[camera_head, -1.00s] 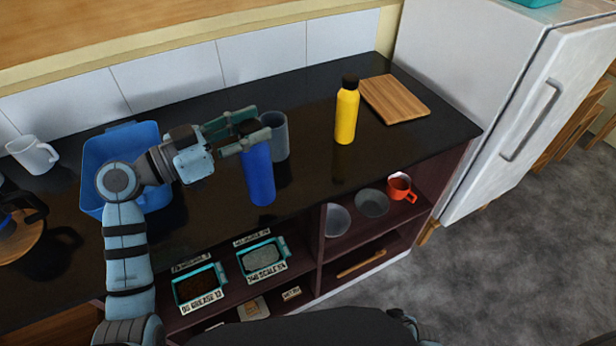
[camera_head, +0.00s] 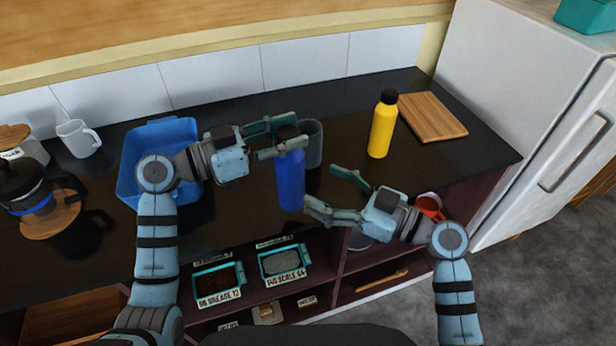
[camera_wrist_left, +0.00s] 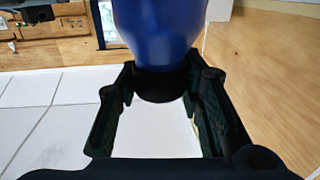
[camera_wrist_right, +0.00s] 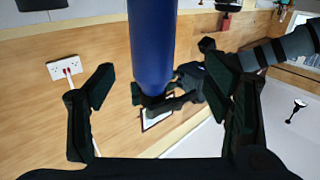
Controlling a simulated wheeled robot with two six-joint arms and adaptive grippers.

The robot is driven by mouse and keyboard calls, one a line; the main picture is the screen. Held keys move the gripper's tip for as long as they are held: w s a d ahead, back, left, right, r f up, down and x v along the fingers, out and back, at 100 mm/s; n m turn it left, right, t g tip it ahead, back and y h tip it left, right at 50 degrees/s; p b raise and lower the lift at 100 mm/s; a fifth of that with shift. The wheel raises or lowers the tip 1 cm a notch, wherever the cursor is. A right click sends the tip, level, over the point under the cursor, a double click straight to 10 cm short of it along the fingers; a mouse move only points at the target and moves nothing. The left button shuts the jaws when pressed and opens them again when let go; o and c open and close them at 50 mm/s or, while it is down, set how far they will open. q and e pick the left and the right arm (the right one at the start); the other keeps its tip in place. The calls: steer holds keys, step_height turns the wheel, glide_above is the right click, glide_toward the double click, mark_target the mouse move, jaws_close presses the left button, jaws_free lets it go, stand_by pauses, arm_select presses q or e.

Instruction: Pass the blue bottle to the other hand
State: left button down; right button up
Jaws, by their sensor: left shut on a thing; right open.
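The blue bottle (camera_head: 290,183) stands upright in the head view, held near its top. My left gripper (camera_head: 288,138) is shut on it around the dark cap end. In the left wrist view the bottle (camera_wrist_left: 160,30) comes between the fingers (camera_wrist_left: 158,100). My right gripper (camera_head: 338,190) is open and empty, just right of the bottle's lower part, its fingers pointing toward it. In the right wrist view the bottle (camera_wrist_right: 152,45) appears between the spread fingers (camera_wrist_right: 165,95), not gripped. Whether the bottle's base touches the counter I cannot tell.
A grey cup (camera_head: 313,150) stands close behind the bottle. A yellow bottle (camera_head: 382,128) and a wooden board (camera_head: 432,116) stand to the right. A blue bin (camera_head: 130,165) is at left.

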mark_target(299, 177)
arm_select(q)
steer(key=shift+a, duration=0.1)
arm_select(e)
steer(key=x, duration=0.8)
steer(key=shift+w+a, duration=0.25)
steer(key=shift+d, duration=0.1)
steer(key=c, duration=1.6)
arm_select(q)
steer(key=c, duration=1)
jaws_free()
arm_select(e)
jaws_close()
